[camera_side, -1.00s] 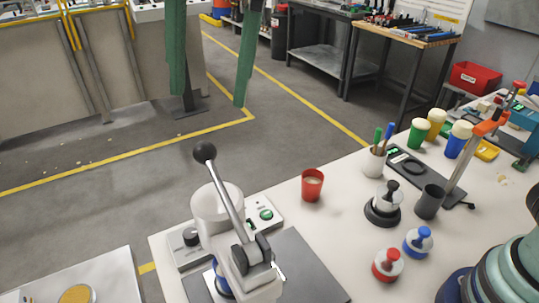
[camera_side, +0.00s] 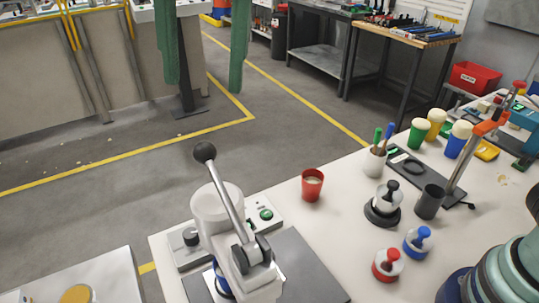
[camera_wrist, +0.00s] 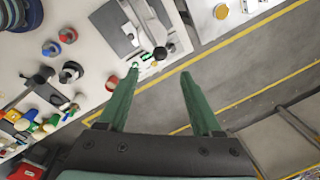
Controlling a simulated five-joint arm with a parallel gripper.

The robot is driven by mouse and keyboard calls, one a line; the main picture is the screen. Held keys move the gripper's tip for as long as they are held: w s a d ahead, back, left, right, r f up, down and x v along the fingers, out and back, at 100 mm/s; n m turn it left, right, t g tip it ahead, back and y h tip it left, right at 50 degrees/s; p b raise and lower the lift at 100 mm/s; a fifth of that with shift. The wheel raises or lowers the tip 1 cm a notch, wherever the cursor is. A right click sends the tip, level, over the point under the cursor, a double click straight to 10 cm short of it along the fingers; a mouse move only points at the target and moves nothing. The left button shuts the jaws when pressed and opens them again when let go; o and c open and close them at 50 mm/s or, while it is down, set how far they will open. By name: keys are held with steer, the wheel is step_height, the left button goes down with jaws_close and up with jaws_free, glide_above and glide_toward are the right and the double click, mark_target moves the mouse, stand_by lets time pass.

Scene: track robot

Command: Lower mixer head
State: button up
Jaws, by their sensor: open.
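A white machine (camera_side: 256,285) with a round white top (camera_side: 217,203) stands on a control base at the front of the table; I take it for the mixer. A grey metal lever (camera_side: 226,197) with a black ball knob (camera_side: 204,152) rises from it, tilted up and left. In the wrist view the black knob (camera_wrist: 160,53) lies just beyond my fingertips. My gripper (camera_side: 203,88) shows as two green fingers at the top of the side view, well apart from the machine. In the wrist view my gripper (camera_wrist: 160,73) is open with nothing between the fingers.
A red cup (camera_side: 312,185) stands right of the machine. Red (camera_side: 387,265) and blue (camera_side: 418,242) knobbed pieces, a black-based one (camera_side: 384,204) and a pen holder (camera_side: 373,163) stand farther right. The space above the grey floor is open.

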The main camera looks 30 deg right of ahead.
mark_target(204, 144)
steer(key=f, duration=0.7)
steer(key=a+f, duration=0.1)
steer(key=f, duration=0.3)
steer(key=shift+w+a+f, duration=0.1)
steer(key=shift+w+f, duration=0.15)
steer(key=shift+w, duration=0.15)
jaws_close()
stand_by(0.9)
